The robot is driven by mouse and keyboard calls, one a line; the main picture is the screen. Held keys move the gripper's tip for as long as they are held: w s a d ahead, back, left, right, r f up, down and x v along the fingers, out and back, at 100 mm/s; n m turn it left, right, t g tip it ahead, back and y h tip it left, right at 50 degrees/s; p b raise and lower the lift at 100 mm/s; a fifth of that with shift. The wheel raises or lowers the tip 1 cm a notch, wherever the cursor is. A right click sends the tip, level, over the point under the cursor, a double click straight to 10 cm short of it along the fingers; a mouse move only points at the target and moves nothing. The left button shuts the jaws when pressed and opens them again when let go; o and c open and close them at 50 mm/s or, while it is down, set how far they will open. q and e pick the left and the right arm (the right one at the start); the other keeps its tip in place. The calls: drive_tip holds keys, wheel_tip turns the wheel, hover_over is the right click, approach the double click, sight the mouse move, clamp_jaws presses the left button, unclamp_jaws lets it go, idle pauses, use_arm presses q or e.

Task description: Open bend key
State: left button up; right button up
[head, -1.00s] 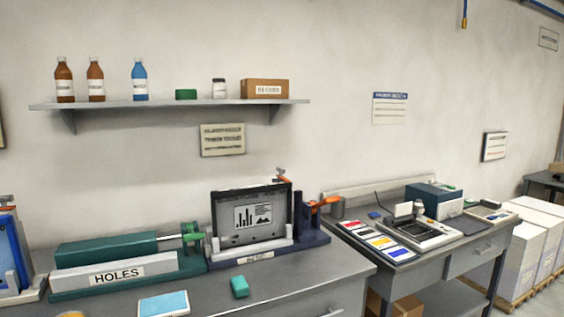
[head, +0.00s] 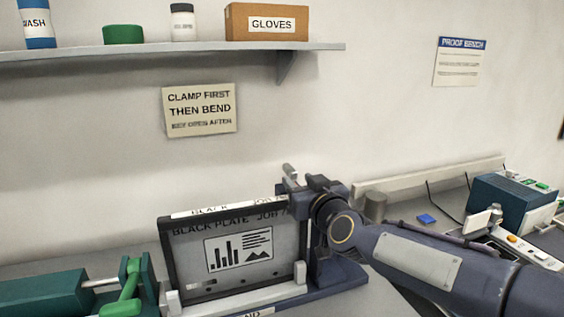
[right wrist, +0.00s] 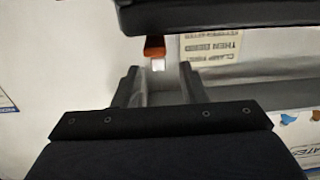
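The bend unit (head: 345,276) is a dark blue frame holding the black plate (head: 240,250) upright. My right arm covers its right end. In the head view I cannot make out the orange key there. In the right wrist view an orange piece with a pale tip (right wrist: 154,47), probably the bend key, shows just beyond my fingers, below a dark bar. My right gripper (head: 290,184) is at the plate's upper right corner. In the right wrist view its fingers (right wrist: 158,80) stand apart, with nothing clearly held between them. My left gripper is not in view.
The green holes unit (head: 45,297) stands left of the plate. A shelf (head: 180,48) with a carton and bottles hangs above. A sign (head: 200,110) reads clamp first then bend. A second bench with a teal box (head: 505,200) is at right.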

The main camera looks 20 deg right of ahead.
sight(287, 164)
drive_tip(key=shift+w+d+r, duration=0.1)
drive_tip(key=shift+w+r, duration=0.05)
drive_tip(key=shift+w, duration=0.85)
drive_tip(key=w, duration=0.7)
drive_tip(key=shift+d, duration=0.2)
drive_tip(key=shift+s, duration=0.1)
clamp_jaws()
